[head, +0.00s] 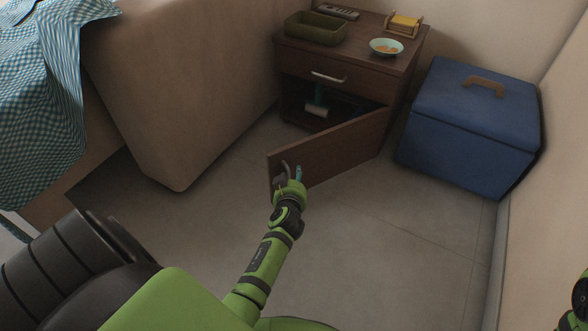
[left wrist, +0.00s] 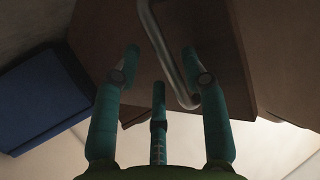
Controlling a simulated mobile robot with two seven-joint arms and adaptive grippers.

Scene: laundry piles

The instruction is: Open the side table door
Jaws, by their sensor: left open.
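The brown side table (head: 362,60) stands against the wall in the head view. Its door (head: 340,148) is swung out toward me, hinged on the right, and the compartment (head: 297,103) shows inside. My left gripper (head: 289,174) is at the door's free left end, by the metal handle (head: 283,169). In the left wrist view the bar handle (left wrist: 168,55) passes between the spread fingers of the left gripper (left wrist: 160,62), in front of the door panel (left wrist: 212,35). The fingers are open; contact with the handle cannot be told. My right gripper is not seen.
A blue lidded box (head: 470,140) stands right of the table, near the door's hinge side. A beige sofa or bed side (head: 180,100) is on the left. A tray (head: 316,30), remote (head: 338,12) and bowl (head: 386,46) sit on top. Tiled floor (head: 390,250) in front is clear.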

